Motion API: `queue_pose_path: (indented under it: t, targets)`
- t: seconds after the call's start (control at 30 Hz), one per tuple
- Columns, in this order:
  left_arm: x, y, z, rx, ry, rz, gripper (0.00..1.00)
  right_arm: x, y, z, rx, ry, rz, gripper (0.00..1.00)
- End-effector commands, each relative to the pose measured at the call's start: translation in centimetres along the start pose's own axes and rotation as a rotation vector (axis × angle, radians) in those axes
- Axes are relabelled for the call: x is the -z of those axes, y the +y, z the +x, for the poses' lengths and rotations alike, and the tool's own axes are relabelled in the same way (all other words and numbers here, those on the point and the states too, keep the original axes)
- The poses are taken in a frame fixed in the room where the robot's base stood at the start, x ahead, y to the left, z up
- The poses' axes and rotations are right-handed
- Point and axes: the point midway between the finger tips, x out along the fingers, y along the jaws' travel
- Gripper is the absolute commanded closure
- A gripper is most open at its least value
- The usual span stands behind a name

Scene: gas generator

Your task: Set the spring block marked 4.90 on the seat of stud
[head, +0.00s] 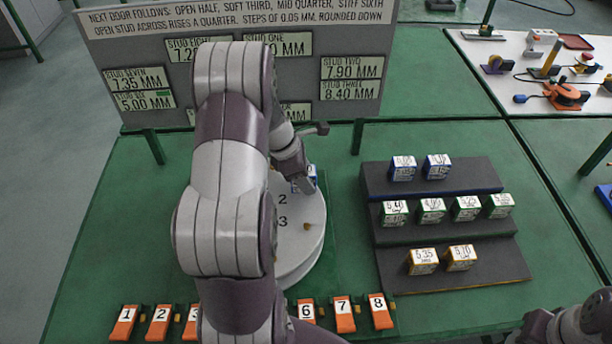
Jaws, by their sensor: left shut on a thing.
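My left gripper (304,182) is over the upper right part of a round white drum (287,262) that carries numbers such as 2 and 3. It is shut on a small blue-and-white spring block (310,174), which is mostly hidden by the gripper, so its mark cannot be read. I cannot tell whether the block touches the drum top. My left arm covers the drum's left side and hides the stud seats there. My right arm shows only in the bottom right corner, with no fingertips visible.
A stepped dark rack (440,231) at right holds several blocks: blue on top, green in the middle, yellow at the bottom. A sign board (240,55) with stud gaps stands behind the drum. Numbered orange tags (342,314) line the front edge. Tools lie on a white board (550,75).

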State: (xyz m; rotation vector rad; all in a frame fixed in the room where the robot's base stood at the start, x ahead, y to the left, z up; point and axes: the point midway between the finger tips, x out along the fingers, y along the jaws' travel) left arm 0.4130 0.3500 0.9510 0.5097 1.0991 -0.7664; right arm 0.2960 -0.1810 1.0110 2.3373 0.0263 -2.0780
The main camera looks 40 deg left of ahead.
Motion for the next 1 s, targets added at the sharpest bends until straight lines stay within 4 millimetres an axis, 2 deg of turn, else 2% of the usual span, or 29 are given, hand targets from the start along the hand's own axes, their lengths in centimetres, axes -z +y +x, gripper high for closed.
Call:
queue_pose_path:
  t: [0.5, 0.53, 0.6, 0.87, 1.0]
  targets:
    - [0.4, 0.0, 1.1, 0.0, 0.0, 0.0, 0.95, -0.1, 0.0, 0.5, 0.0, 0.0, 0.0, 0.57]
    - [0.4, 0.0, 1.1, 0.001, 0.0, 0.0, 0.5, -0.1, 0.0, 0.5, 0.0, 0.0, 0.0, 0.57]
    - [0.4, 0.0, 1.1, 0.001, 0.0, 0.0, 0.28, -0.1, 0.0, 0.5, 0.0, 0.0, 0.0, 0.57]
    - [0.4, 0.0, 1.1, 0.001, 0.0, 0.0, 0.28, -0.1, 0.0, 0.4, 0.0, 0.0, 0.0, 0.57]
    - [-0.2, 0.1, -0.5, -0.002, 0.0, 0.001, 0.28, 0.1, 0.0, -0.4, 0.0, 0.0, 0.0, 0.57]
